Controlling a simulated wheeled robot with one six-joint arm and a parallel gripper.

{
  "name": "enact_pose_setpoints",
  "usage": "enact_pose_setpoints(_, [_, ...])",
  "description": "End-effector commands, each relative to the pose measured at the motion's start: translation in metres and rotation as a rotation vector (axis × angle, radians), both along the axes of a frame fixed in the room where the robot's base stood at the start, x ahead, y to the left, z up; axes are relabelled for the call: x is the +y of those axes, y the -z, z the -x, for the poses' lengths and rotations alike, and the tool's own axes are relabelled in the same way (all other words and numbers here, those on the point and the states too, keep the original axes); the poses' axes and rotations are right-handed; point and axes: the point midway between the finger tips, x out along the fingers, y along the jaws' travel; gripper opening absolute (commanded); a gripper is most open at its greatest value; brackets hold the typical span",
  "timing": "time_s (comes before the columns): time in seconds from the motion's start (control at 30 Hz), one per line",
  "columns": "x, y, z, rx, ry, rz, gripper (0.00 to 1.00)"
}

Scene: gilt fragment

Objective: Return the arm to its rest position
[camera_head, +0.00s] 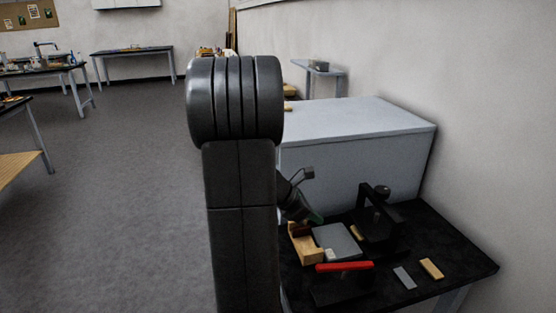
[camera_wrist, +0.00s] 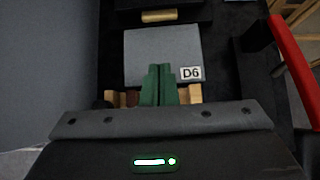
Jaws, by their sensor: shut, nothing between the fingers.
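My gripper (camera_wrist: 158,84) shows in the wrist view with its two green fingers together and nothing between them. It is over the near edge of a grey plate (camera_wrist: 150,50) with a white "D6" label (camera_wrist: 191,73). In the head view my gripper (camera_head: 315,217) is partly hidden behind my large dark arm, which stands upright in the middle of the picture. The grey plate (camera_head: 337,241) lies on the black table just right of the gripper.
The black table (camera_head: 455,262) holds a wooden block holder (camera_head: 306,248), a red-handled device (camera_head: 344,266), a black stand (camera_head: 377,215), a grey block (camera_head: 404,278) and a tan block (camera_head: 431,268). A large grey box (camera_head: 350,135) stands behind. Open floor (camera_head: 130,190) lies left.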

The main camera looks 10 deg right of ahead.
Motion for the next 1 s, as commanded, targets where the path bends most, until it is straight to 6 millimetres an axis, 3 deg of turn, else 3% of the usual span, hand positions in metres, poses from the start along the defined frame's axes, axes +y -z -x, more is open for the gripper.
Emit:
enact_pose_setpoints(0.37, [-0.012,0.013,-0.001,0.003,0.004,0.001,0.0])
enact_pose_setpoints(0.73, [-0.063,0.064,-0.007,0.005,0.005,0.0,0.0])
enact_pose_setpoints(0.83, [-0.077,0.073,-0.008,0.003,0.003,0.0,0.0])
enact_pose_setpoints(1.0, [-0.093,0.071,-0.006,0.0,-0.001,0.0,0.0])
